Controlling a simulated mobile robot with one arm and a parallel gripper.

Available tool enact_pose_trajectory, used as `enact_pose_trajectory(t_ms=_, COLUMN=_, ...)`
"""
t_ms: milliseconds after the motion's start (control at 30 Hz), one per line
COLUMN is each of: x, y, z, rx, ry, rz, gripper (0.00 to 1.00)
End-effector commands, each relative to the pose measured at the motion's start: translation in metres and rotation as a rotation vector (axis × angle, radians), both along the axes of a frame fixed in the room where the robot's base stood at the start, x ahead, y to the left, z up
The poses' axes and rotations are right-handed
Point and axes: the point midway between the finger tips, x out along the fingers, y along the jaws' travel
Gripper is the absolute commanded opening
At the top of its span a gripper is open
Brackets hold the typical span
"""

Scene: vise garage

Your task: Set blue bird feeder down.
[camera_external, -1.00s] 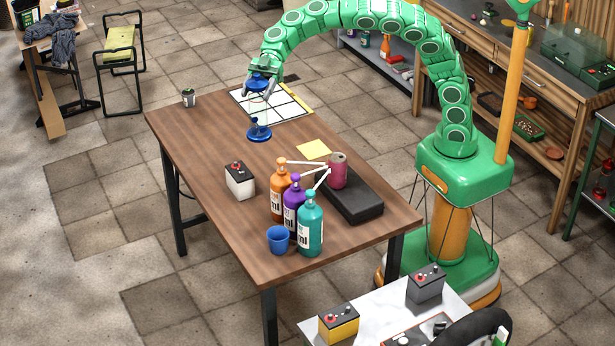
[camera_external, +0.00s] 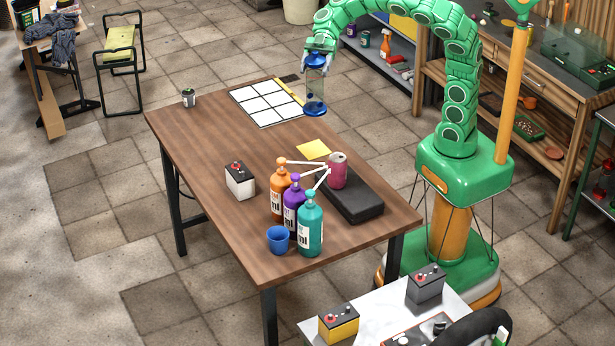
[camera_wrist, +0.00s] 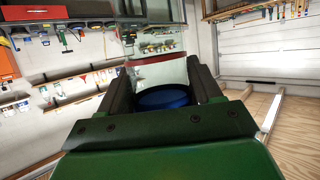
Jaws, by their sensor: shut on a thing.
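The blue bird feeder has a blue cap, a clear body (camera_external: 316,83) and a wide blue base. It hangs upright below my gripper (camera_external: 318,62), which is shut on its top part. In the external view its base overlaps the far right edge of the brown wooden table (camera_external: 205,160). I cannot tell how high above the table it is, or whether it touches. In the wrist view the blue part of the feeder (camera_wrist: 165,98) shows between the two dark fingers of my gripper (camera_wrist: 162,85).
A white grid panel (camera_external: 262,103) lies flat at the table's far end, with a small can (camera_external: 188,97) to its left. A yellow note (camera_external: 314,149), battery (camera_external: 240,180), pump bottles (camera_external: 292,200), blue cup (camera_external: 278,239) and black case (camera_external: 353,200) stand nearer. The table's middle left is clear.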

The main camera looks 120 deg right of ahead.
Motion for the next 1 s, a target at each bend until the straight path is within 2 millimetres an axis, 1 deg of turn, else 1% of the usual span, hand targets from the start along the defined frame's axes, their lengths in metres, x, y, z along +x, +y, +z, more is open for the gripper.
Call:
enact_pose_trajectory(t_ms=33, x=-0.009, y=-0.001, z=0.002, rx=0.0, ry=0.0, rz=-0.004, gripper=0.0)
enact_pose_trajectory(t_ms=200, x=-0.028, y=0.002, z=0.005, rx=-0.003, ry=-0.003, rz=-0.004, gripper=0.0)
enact_pose_trajectory(t_ms=400, x=-0.043, y=0.004, z=0.007, rx=0.0, ry=0.0, rz=-0.007, gripper=0.0)
enact_pose_trajectory(t_ms=667, x=-0.056, y=0.006, z=0.009, rx=0.001, ry=-0.001, rz=-0.01, gripper=0.0)
enact_pose_trajectory(t_ms=933, x=-0.055, y=0.007, z=-0.022, rx=0.002, ry=0.0, rz=-0.007, gripper=0.0)
enact_pose_trajectory(t_ms=1000, x=-0.055, y=0.006, z=-0.036, rx=0.005, ry=0.001, rz=-0.008, gripper=0.0)
